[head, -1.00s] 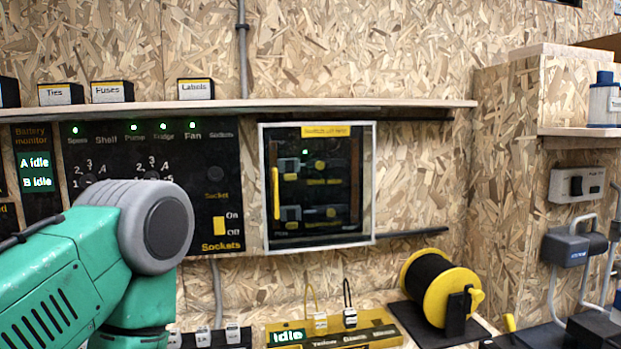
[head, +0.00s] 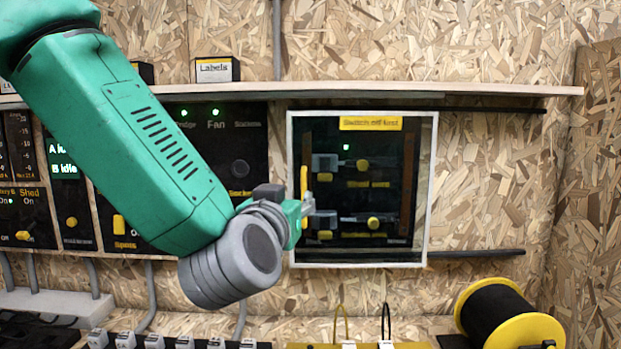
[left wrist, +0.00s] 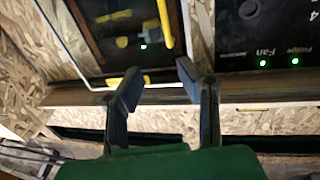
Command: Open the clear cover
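The clear cover (head: 395,197) is a framed panel on the wall and looks shut over dark switchgear with yellow knobs. A yellow label runs along its top. Its upright yellow handle (head: 304,183) is near the left edge. My left gripper (head: 306,207) is at that left edge, close to the handle's lower part, and hides some of it. In the left wrist view the picture is turned over; the handle (left wrist: 165,22) lies beyond the two separated fingertips of the gripper (left wrist: 157,80), with nothing visible between them. My right gripper is not in view.
A wooden shelf (head: 470,91) juts out above the cover, carrying a Labels box (head: 217,70). A dark rod (head: 475,253) runs right of the cover. A yellow-ended cable reel (head: 533,328) stands below right. Black switch panels adjoin on the left.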

